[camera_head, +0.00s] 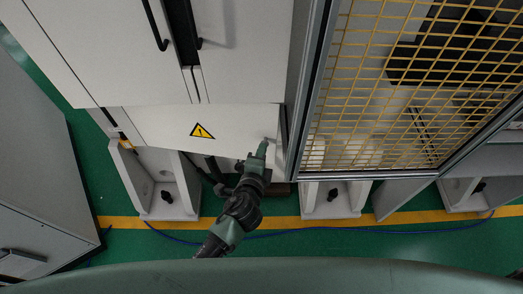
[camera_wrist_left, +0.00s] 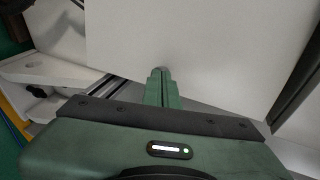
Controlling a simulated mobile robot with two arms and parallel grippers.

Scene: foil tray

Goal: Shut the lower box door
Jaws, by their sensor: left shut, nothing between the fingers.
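The lower box door (camera_head: 165,125) is a white panel with a yellow warning triangle (camera_head: 201,131), below the taller white cabinet doors. A dark gap shows along its right edge, and I cannot tell exactly how far it stands open. My left gripper (camera_head: 263,148) is at the door's lower right part, its fingers shut and empty. In the left wrist view the shut fingers (camera_wrist_left: 160,74) point at the plain white door panel (camera_wrist_left: 200,40) and overlap its lower edge. Whether they touch it is unclear. My right gripper is not in view.
A yellow mesh guard (camera_head: 400,80) in a grey frame stands right of the door. White support feet (camera_head: 160,190) stand below the cabinet. A blue cable (camera_head: 330,232) lies on the green floor near a yellow line. A grey cabinet (camera_head: 40,170) is at left.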

